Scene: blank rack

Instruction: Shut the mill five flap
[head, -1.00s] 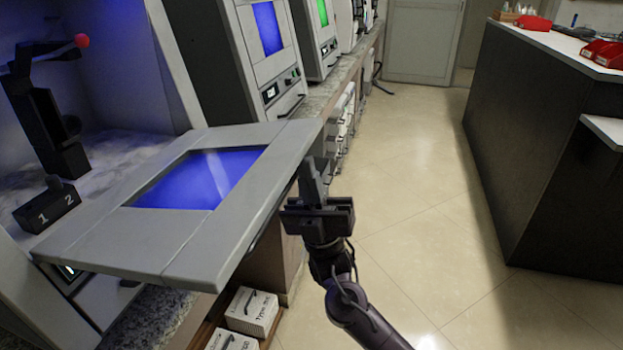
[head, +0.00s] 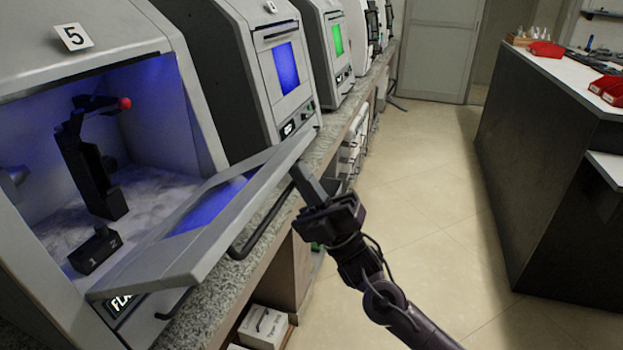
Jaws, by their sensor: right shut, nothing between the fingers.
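The mill marked 5 (head: 73,37) stands at the left with its chamber open. Its flap (head: 213,215), a grey frame with a blue window, is hinged at the bottom and tilted partly up, slanting out from the opening. A black handle (head: 262,228) shows on its outer side. My right gripper (head: 306,182) is shut and empty, at the right edge of the flap; I cannot tell whether its fingertips touch it. My left gripper is not in view.
Inside the chamber are a black arm with a red ball (head: 125,103) and a black block marked 1 and 2 (head: 95,250). More mills (head: 283,70) line the counter behind. White boxes (head: 263,327) sit below. Floor (head: 420,220) is clear up to the dark counter (head: 545,150).

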